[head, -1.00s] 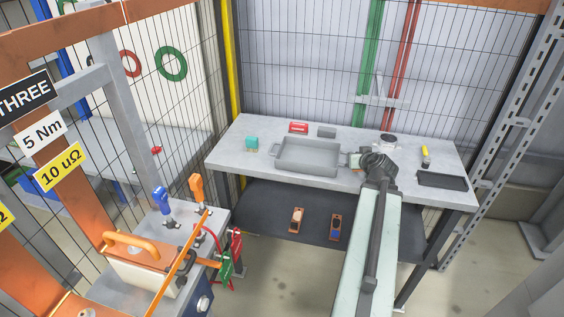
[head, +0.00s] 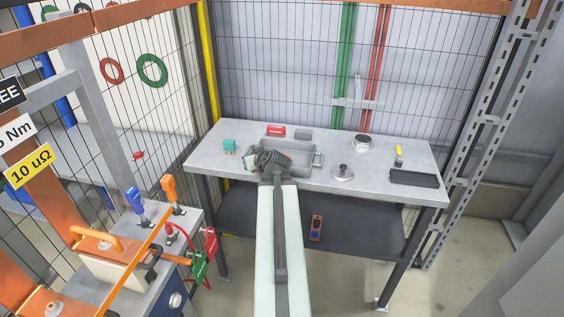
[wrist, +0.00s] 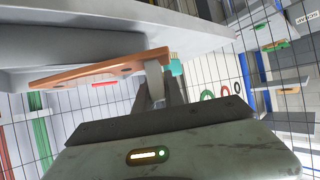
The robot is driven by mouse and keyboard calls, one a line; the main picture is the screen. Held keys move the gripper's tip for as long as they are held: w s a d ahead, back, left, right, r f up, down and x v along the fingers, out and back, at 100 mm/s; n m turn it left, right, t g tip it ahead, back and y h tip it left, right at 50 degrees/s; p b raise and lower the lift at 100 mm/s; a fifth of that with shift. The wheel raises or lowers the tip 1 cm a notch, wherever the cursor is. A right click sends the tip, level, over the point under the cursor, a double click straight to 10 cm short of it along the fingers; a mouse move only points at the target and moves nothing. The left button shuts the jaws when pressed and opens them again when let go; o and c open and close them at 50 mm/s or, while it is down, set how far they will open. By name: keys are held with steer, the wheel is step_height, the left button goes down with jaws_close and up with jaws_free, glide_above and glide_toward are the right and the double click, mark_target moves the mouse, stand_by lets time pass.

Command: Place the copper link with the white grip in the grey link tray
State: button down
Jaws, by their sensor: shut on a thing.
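My gripper (head: 267,160) is shut on the white grip of the copper link (wrist: 95,72), seen in the wrist view. The flat copper bar sticks out to the left of the fingers (wrist: 157,95) there. In the head view, my gripper is over the left part of the grey link tray (head: 297,147) and hides much of it and most of the link. The wrist view is turned over, with the tray's grey wall (wrist: 60,45) close to the bar. I cannot tell whether the link touches the tray.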

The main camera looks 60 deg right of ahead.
steer(key=d+r+n+p, duration=0.1)
steer(key=d+r+p, duration=0.4)
steer(key=d, duration=0.5)
steer(key=shift+y, duration=0.4)
step_height(320, 180, down, 11)
steer(key=b, duration=1.1)
steer(key=shift+s, duration=0.15)
steer(key=shift+r, duration=0.3)
steer(key=shift+f, duration=0.25)
steer(key=c, duration=1.4)
jaws_free()
steer(key=shift+r, duration=0.1)
steer(key=shift+c, duration=0.2)
